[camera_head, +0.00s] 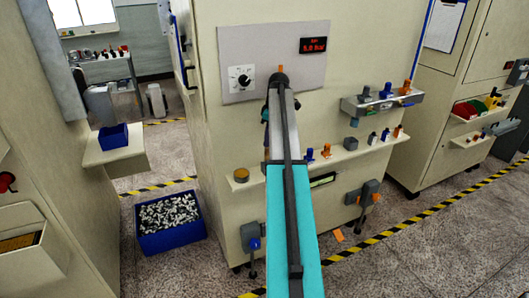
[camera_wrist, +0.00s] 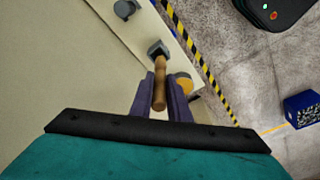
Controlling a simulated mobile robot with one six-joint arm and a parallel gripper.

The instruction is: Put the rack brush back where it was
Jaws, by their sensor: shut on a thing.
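The rack brush shows in the wrist view as a light-brown wooden handle (camera_wrist: 160,82). My gripper (camera_wrist: 161,90) is shut on this handle, with a dark purple finger on each side. The handle's far end meets a dark grey square piece (camera_wrist: 158,48) by the beige machine face. I cannot tell whether that piece is the brush's head or a part of the machine. In the head view my arm reaches up to the machine front and hides the brush and most of the gripper.
A blue bin of metal parts (camera_head: 170,222) stands on the floor at left. Yellow-black tape (camera_head: 400,227) marks the floor.

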